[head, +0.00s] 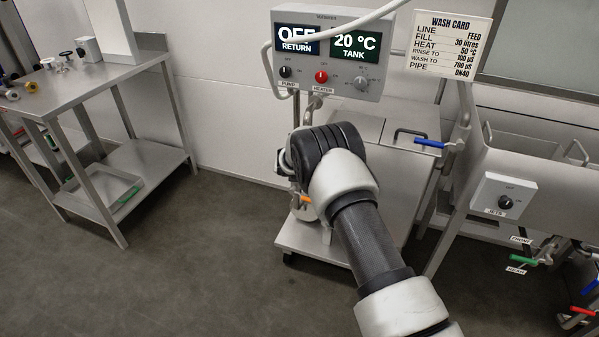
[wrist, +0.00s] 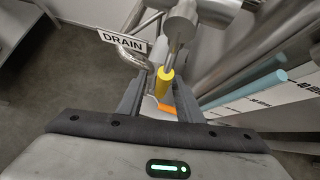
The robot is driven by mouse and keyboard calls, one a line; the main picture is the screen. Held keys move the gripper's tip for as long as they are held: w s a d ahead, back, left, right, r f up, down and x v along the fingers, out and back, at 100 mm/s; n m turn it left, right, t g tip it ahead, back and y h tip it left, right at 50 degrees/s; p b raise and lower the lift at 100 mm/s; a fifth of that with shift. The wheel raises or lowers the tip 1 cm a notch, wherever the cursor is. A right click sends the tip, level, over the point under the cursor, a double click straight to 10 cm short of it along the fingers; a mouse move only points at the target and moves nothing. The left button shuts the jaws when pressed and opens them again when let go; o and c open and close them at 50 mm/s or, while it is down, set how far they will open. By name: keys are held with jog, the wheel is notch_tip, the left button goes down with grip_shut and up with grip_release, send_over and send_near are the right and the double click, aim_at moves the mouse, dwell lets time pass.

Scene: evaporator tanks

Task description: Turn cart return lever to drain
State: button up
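In the wrist view, my gripper (wrist: 161,80) has its two dark fingers apart. A lever with a yellow grip (wrist: 163,84) on a metal stem lies between the fingers; a gap seems to show on each side, and contact is unclear. An orange piece (wrist: 167,108) is just below it, nearer the palm. A DRAIN label (wrist: 123,41) is at the upper left of the lever, beside a bent metal pipe. In the head view, my arm hides the gripper and the yellow grip. An orange piece (head: 305,199) shows at my arm's left edge, by the cart (head: 318,243).
The control box (head: 327,57) reads OFF for return and 20 °C for tank. A sink unit (head: 541,165) with green and red levers stands at right, a steel table (head: 98,95) at left. Floor between is clear.

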jog(key=v, duration=1.7)
jog(key=shift+r+b, duration=0.15)
jog(key=shift+b, duration=0.15)
jog(key=shift+s, duration=0.15)
